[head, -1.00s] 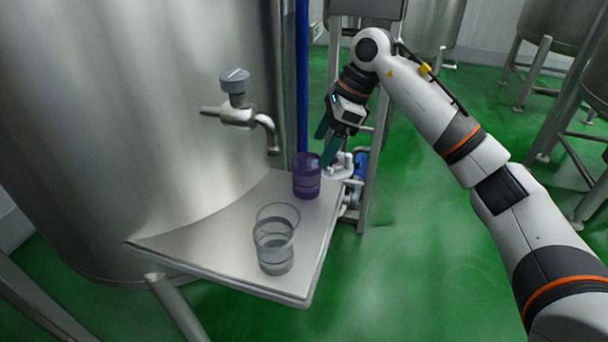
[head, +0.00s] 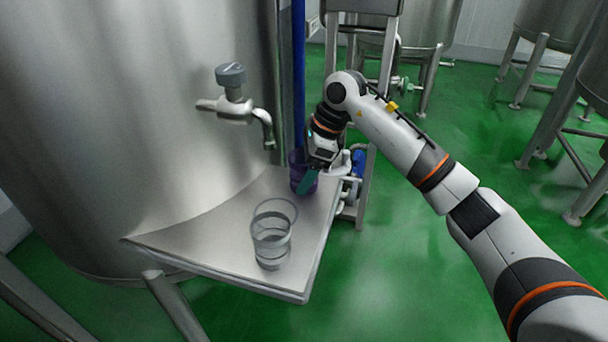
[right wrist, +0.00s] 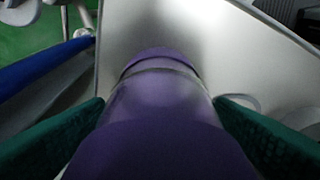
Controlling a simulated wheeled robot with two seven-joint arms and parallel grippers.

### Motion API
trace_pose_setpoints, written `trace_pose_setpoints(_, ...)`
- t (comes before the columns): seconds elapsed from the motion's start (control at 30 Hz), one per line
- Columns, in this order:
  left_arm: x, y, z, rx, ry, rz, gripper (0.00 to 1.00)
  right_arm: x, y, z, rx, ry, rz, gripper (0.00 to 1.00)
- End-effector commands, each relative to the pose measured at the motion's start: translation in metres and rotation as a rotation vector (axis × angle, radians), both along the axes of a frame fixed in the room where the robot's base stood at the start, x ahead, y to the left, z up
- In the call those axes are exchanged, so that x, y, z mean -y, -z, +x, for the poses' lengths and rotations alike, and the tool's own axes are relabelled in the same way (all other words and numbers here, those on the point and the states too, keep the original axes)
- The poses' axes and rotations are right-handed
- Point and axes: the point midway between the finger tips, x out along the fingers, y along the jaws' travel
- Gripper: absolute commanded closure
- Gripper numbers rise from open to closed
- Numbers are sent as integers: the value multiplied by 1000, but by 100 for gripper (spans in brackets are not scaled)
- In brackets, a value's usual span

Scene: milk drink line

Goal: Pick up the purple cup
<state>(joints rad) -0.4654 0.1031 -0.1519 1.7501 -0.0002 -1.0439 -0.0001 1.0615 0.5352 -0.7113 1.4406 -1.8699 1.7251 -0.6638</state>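The purple cup (head: 296,172) stands upright at the back of the metal shelf, partly hidden behind my right gripper in the head view. In the right wrist view the purple cup (right wrist: 158,115) fills the middle, between the two green fingers. My right gripper (head: 304,184) is at the cup, its fingers open on either side of it. In the right wrist view a narrow gap seems to show beside the right finger. My left gripper is not in view.
A clear cup (head: 271,238) stands nearer the front of the metal shelf (head: 205,246). A tap (head: 236,106) sticks out from the large steel tank (head: 120,120) above the shelf. A blue pipe (head: 298,75) rises behind the purple cup.

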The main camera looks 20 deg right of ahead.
Motion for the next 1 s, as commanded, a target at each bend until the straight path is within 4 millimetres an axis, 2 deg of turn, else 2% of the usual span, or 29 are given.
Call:
trace_pose_setpoints(0.03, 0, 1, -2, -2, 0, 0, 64, 0, 0, 0, 0, 0, 0, 31)
trace_pose_setpoints(0.27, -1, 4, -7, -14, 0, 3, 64, 0, 0, 0, 0, 0, 0, 68)
trace_pose_setpoints(0.57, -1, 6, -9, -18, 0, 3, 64, 0, -7, 0, 2, 1, 0, 69)
trace_pose_setpoints(0.7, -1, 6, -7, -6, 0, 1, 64, 1, -29, 1, 5, 0, 0, 69)
trace_pose_setpoints(1.0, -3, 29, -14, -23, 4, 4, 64, 0, -86, 1, 2, 0, -1, 69)
